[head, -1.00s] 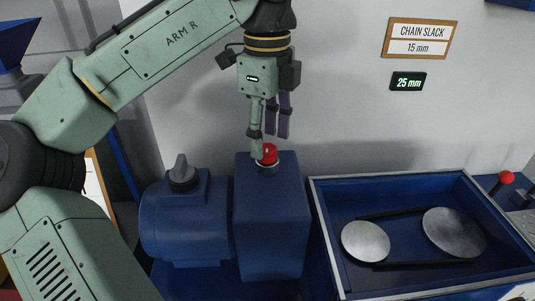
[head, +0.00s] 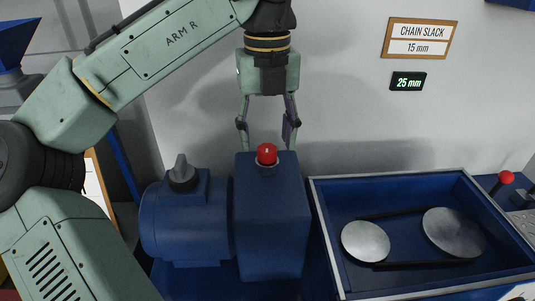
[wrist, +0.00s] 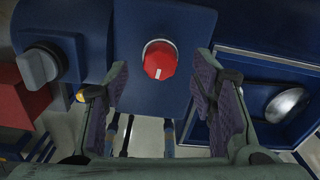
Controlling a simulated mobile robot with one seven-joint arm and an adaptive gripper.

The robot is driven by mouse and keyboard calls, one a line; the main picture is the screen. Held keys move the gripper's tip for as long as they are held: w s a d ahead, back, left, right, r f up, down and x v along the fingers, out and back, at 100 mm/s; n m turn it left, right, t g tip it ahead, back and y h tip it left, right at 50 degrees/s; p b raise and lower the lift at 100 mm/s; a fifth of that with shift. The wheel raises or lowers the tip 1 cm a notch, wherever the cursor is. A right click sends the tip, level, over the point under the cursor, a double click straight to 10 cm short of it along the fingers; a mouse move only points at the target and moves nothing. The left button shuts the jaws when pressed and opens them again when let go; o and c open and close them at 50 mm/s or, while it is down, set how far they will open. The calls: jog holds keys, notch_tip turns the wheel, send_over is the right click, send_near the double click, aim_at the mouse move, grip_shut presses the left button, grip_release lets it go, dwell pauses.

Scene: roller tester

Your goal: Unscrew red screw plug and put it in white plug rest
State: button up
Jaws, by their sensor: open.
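The red screw plug (head: 267,153) sits upright in a light collar on top of the blue box-shaped housing (head: 272,215). In the wrist view the plug (wrist: 160,62) is a round red cap with a short white mark at its lower edge. My gripper (head: 267,136) points down above the plug, open and empty, with one finger on each side of it. In the wrist view my gripper (wrist: 159,75) has its purple-padded fingers spread wide, with clear gaps to the plug. I cannot make out the white plug rest in either view.
A blue motor-like body with a grey knob (head: 182,172) stands left of the housing. On the right is a blue tray (head: 318,215) with two metal discs and a chain. A red-balled lever (head: 506,178) is at the far right. The wall display (head: 408,82) reads 25 mm.

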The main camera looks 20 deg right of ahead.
aim_at(267, 157)
jog(key=m, duration=0.5)
jog(key=shift+m, duration=0.4)
jog(key=shift+f, duration=0.1)
jog(key=shift+f, duration=1.15)
jog(key=shift+c, duration=0.4)
grip_shut()
